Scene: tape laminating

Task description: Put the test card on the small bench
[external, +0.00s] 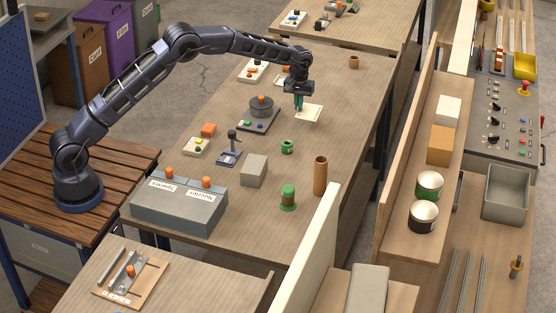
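A flat cream card (312,114), which looks like the test card, is at the far middle of the long wooden table (345,95). My gripper (298,108) points down at the card's left edge, with its greenish fingers close together. At this size I cannot tell whether they are shut on the card, or whether the card rests on the table or is slightly raised. No bench is labelled. A smaller wooden bench (215,285) at the front left carries a board with a metal rail and an orange knob.
On the long table stand a round device (261,106), a lever device (230,150), a grey block (254,170), a brown tube (320,176), green spools (288,197) and a large grey box (179,208). A wooden partition (408,140) runs along the right. The table's far right is mostly clear.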

